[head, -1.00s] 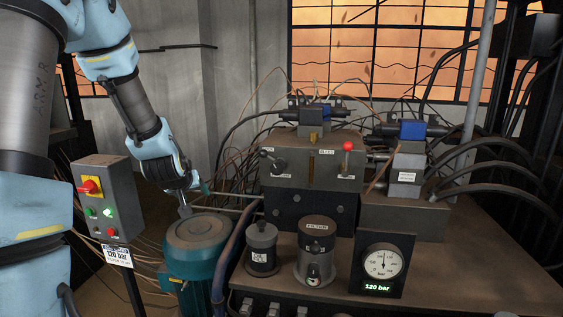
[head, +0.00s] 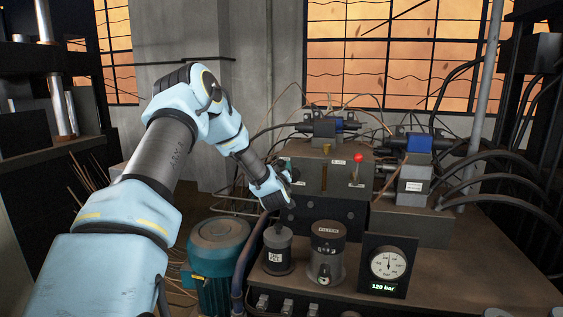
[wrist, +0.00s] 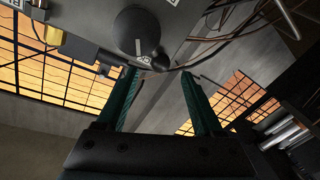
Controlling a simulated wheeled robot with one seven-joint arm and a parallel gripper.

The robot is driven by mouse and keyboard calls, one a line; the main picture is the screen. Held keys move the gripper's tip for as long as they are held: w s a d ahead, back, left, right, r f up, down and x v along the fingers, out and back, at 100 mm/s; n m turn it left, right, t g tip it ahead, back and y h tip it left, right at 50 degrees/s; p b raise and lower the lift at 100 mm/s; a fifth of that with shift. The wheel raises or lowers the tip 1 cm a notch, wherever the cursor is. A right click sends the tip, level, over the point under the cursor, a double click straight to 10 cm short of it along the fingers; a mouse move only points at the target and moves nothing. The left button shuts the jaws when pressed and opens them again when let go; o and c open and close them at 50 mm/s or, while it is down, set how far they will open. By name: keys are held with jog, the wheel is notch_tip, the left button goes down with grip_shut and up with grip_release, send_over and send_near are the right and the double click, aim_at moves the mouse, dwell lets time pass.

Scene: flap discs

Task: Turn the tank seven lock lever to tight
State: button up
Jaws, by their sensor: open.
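A black round knob (wrist: 140,38) with a pale pointer line is mounted on the grey valve block (head: 325,178), and shows large at the top of the wrist view. In the head view my gripper and wrist hide most of it. A red-tipped lever (head: 358,158) stands upright on the same block, to the right. I cannot read which label names the tank seven lock. My gripper (wrist: 160,75) is open and empty, its two green fingers apart. Its tips are below the knob in the wrist view, seemingly not around it. In the head view the gripper (head: 288,168) is at the block's left end.
A black canister (head: 277,250), a filter housing (head: 327,252) and a gauge reading 120 bar (head: 388,264) stand in front of the block. A teal motor (head: 217,262) is at left. Hoses and wires crowd the right and back.

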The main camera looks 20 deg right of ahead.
aim_at(280, 164)
jog(key=shift+p+x, duration=0.7)
jog(key=shift+x, duration=1.6)
grip_shut()
